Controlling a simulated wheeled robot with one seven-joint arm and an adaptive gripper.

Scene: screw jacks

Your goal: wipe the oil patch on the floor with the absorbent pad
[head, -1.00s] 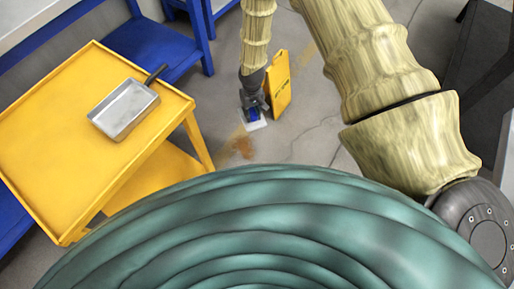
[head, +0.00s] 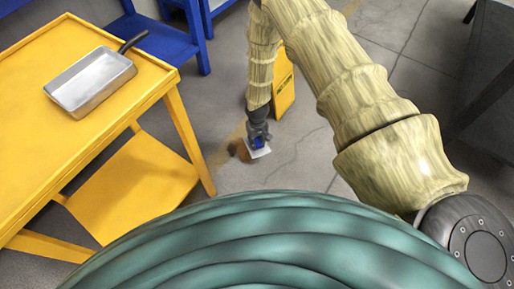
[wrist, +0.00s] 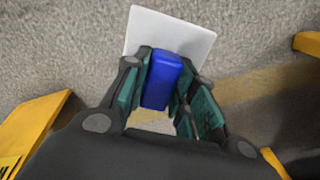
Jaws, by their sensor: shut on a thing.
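The absorbent pad is a white flat square (head: 260,153) with a blue grip block on top. My gripper (head: 258,138) is shut on the blue block, with the pad low at the floor. Whether the pad touches the floor is hard to tell. The oil patch (head: 237,149) is a brown stain just left of the pad, partly hidden by the pad and gripper. In the wrist view the white pad (wrist: 172,32) extends beyond the fingers, and the blue block sits between them. The oil patch cannot be made out there.
A yellow cart (head: 30,150) carrying a metal pan (head: 92,80) stands at the left. A yellow floor sign (head: 284,88) stands just behind my gripper. A blue bench (head: 165,42) is at the back left. Cracked grey floor right of the pad is clear.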

